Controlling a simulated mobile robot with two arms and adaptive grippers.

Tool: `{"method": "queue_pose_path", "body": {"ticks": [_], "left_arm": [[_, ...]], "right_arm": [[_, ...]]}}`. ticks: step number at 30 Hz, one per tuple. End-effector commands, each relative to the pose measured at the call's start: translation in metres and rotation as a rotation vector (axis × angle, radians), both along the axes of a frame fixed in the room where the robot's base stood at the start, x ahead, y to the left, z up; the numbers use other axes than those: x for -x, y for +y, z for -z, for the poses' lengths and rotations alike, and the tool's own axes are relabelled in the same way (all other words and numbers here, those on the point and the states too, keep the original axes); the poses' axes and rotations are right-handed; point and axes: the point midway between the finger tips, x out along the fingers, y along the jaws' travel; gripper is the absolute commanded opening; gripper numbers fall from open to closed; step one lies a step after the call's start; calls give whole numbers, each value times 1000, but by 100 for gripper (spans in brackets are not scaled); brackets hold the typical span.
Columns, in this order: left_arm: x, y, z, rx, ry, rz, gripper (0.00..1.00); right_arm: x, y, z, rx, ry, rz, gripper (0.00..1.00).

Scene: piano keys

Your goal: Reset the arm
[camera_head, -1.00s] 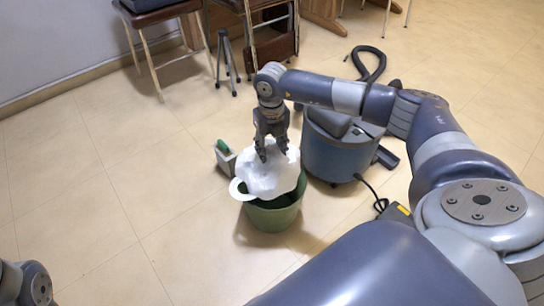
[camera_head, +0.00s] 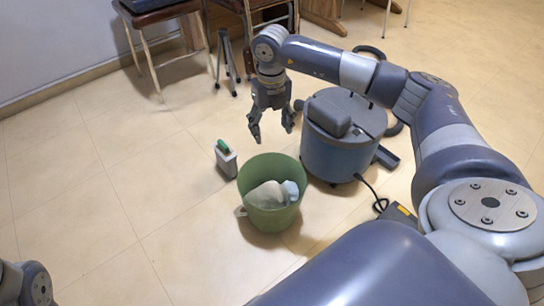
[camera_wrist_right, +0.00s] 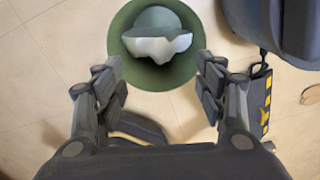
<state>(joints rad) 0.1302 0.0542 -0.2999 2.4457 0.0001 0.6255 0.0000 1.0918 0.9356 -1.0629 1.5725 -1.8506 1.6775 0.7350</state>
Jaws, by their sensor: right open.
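My right gripper (camera_head: 271,134) is open and empty above the floor, just behind and above a green bin (camera_head: 252,180). Its two spread fingers also show in the right wrist view (camera_wrist_right: 163,100), with nothing between them. The bin stands upright and holds a pale rounded thing (camera_head: 266,195) and a light bluish-white piece (camera_head: 291,190). In the right wrist view the bin (camera_wrist_right: 125,62) lies ahead of the fingers. My left gripper is not in view; only a bit of the left arm shows at the lower left.
A blue-grey vacuum cleaner (camera_head: 335,155) with a hose stands right of the bin. A small grey box with a green top (camera_head: 226,160) stands left of it. A tripod (camera_head: 226,65) and chairs (camera_head: 150,45) are at the back. The floor at left is clear.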

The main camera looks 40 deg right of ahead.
Motion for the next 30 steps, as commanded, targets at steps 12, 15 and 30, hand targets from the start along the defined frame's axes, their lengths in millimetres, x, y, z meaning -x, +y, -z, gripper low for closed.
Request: {"method": "queue_pose_path", "body": {"ticks": [12,15,30], "left_arm": [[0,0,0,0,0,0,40],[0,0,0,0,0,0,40],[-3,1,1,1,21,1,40]], "right_arm": [[0,0,-32,0,1,0,64],[0,0,-32,0,1,0,64],[32,88,-12,-217,76,-176,64]]}}
